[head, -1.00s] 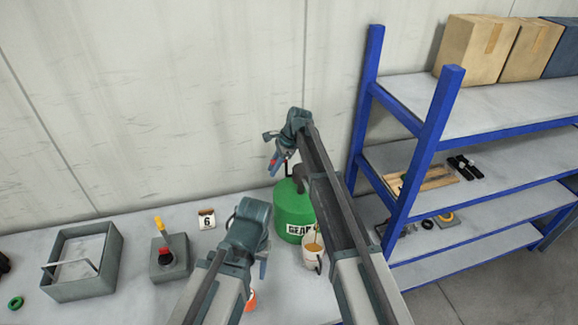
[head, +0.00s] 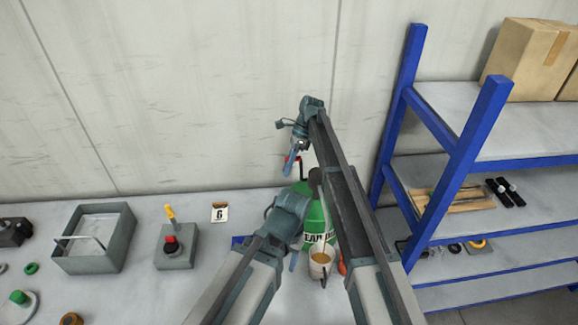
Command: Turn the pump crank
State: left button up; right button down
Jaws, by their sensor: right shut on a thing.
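The green oil can (head: 316,220) stands on the bench near the wall, its label partly hidden by my arms. Its pump crank has a red handle (head: 288,161) above the can. My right gripper (head: 291,166) is shut on that handle. A cream mug (head: 320,266) stands in front of the can, with brownish contents showing. My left gripper (head: 293,262) hangs just left of the mug, in front of the can. Its fingertips are too small to tell whether they are open or shut.
On the bench are a number 6 card (head: 219,212), a grey box with a yellow lever (head: 176,247) and a grey tray (head: 67,262). An orange thing (head: 342,267) is partly hidden beside the mug. A blue shelf rack (head: 466,150) stands at right.

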jog(key=shift+f+g, duration=0.1)
jog(key=shift+g, duration=0.3)
jog(key=shift+w, duration=0.1)
jog(key=c, duration=0.7)
grip_release()
jog(key=shift+c, duration=0.2)
jog(key=p+v, duration=0.6)
jog(key=v, duration=0.1)
jog(key=shift+r, duration=0.25)
jog(key=shift+w, duration=0.1)
